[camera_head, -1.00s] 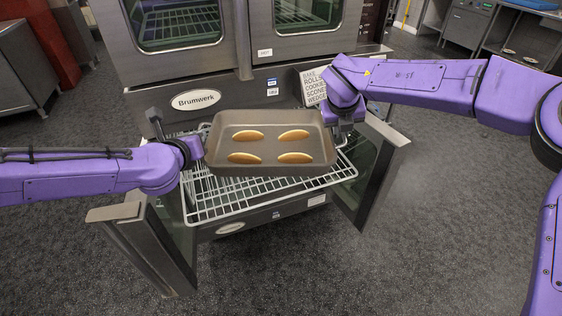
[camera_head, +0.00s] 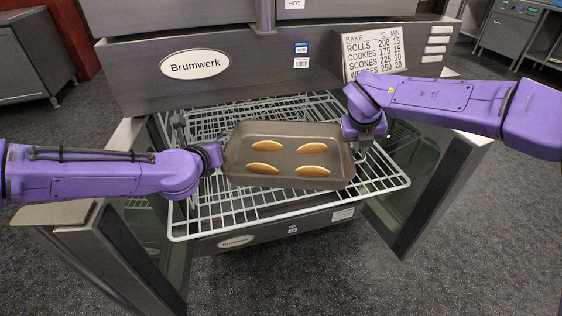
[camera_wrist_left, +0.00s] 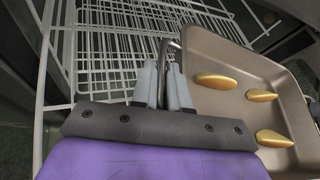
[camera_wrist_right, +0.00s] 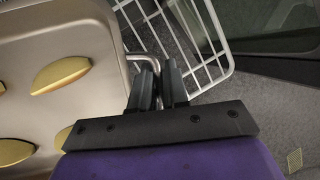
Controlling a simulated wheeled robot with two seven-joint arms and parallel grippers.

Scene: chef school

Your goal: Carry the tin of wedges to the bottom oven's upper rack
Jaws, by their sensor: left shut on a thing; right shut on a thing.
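The tin (camera_head: 285,159) is a brown rectangular tray with several golden wedges (camera_head: 312,171) lying in it. It is held roughly level over the pulled-out wire rack (camera_head: 385,188) of the bottom oven. I cannot tell whether the tin touches the rack. My left gripper (camera_head: 216,156) is shut on the tin's left handle; its fingers (camera_wrist_left: 163,80) show at the wire handle in the left wrist view. My right gripper (camera_head: 360,144) is shut on the right handle, also seen in the right wrist view (camera_wrist_right: 158,82). The arms hide both handles in the head view.
The bottom oven's left door (camera_head: 120,255) and right door (camera_head: 430,190) stand open on either side of the rack. The oven front with the Brumwerk badge (camera_head: 195,64) and a baking chart (camera_head: 376,50) rises behind. Open floor lies in front.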

